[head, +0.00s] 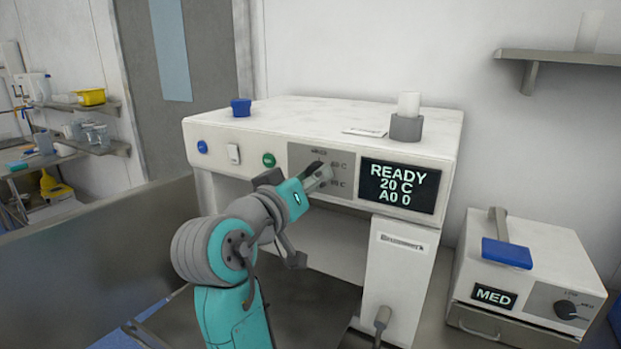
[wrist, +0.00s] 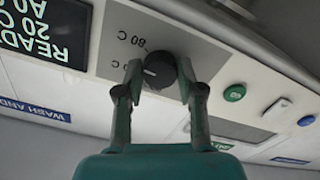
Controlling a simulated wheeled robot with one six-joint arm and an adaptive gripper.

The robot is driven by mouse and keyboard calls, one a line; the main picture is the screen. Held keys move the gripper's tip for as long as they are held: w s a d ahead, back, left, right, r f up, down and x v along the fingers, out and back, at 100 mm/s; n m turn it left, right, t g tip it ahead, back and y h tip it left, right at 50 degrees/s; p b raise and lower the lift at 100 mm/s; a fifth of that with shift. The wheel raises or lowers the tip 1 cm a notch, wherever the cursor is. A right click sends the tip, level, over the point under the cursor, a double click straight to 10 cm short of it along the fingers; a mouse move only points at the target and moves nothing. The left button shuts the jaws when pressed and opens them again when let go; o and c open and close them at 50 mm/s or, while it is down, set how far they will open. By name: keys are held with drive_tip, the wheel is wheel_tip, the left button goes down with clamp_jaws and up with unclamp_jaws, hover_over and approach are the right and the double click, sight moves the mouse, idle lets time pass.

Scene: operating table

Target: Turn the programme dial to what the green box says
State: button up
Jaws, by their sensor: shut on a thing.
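The programme dial (wrist: 158,71) is a dark round knob with a white pointer mark, on a grey panel (head: 303,157) on the front of the white machine. My gripper (wrist: 161,78) has one finger on each side of the dial and is shut on it. In the wrist view, which looks upside down, the pointer faces left, towards a partly hidden temperature label; another label above reads about 80 C. In the head view my gripper (head: 321,176) covers the dial. I see no green box in either view.
The machine's display (head: 400,186) reads READY, 20 C, A0 0. A green button (head: 269,160), white switch (head: 234,153) and blue button (head: 202,147) sit left of the panel. A smaller device (head: 530,265) with a MED display and its own dial stands at the right.

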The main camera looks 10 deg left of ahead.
drive_tip(key=n, duration=0.6)
drive_tip(key=shift+n, duration=0.3)
idle(0.5)
drive_tip(key=o, duration=1.1)
drive_tip(key=shift+o, duration=0.2)
drive_tip(key=v, duration=1.2)
drive_tip(key=shift+r, duration=0.1)
